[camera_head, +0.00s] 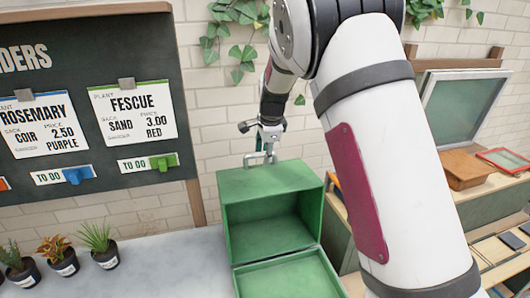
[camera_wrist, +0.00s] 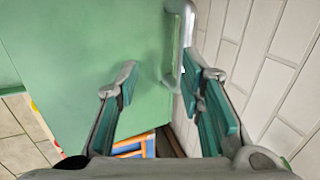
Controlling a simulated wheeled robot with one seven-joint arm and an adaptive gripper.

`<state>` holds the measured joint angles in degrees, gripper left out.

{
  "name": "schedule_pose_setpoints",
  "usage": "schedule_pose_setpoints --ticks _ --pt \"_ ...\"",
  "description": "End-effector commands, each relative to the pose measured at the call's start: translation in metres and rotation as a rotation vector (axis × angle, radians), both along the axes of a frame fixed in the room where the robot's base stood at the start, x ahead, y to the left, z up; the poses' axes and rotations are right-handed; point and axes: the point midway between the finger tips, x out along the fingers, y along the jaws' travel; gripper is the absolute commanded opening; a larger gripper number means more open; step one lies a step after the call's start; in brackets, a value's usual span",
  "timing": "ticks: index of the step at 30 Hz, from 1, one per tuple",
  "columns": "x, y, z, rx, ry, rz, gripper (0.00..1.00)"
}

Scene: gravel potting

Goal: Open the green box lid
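The green box (camera_head: 232,222) stands on the counter with a dark hollow facing the camera. A flat green panel (camera_head: 268,178) covers its top, and a lower green panel (camera_head: 290,280) runs out of the bottom of the picture. A pale metal handle (camera_head: 252,158) is at the far edge of the top panel. My gripper (camera_head: 268,143) is at this handle. In the wrist view, my gripper (camera_wrist: 160,72) is open, its fingers apart. The handle (camera_wrist: 188,35) stands on the green surface (camera_wrist: 110,35), close to the right finger; I cannot tell whether they touch.
A brick wall (camera_head: 210,120) is close behind the box and gripper. Several small potted plants (camera_head: 105,258) stand at the left on the counter (camera_head: 180,265). A dark sign board (camera_head: 85,105) hangs behind them. Wooden shelving (camera_head: 490,190) is at the right.

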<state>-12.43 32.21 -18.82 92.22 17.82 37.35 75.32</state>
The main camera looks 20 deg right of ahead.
Motion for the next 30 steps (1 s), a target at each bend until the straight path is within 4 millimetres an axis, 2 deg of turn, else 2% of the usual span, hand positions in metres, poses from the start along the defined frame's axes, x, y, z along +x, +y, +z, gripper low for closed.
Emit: schedule_pose_setpoints --ticks 5,12,18,24,30 --pt "-0.006 0.001 0.021 0.001 -0.005 0.000 0.35" --pt "-0.024 0.001 0.067 0.001 -0.004 0.001 0.35" --pt "-0.036 0.000 0.097 0.001 -0.002 0.001 0.35" --pt "-0.042 0.000 0.109 0.000 0.001 0.000 0.35" --pt "-0.042 0.000 0.110 0.000 0.002 0.000 0.35"
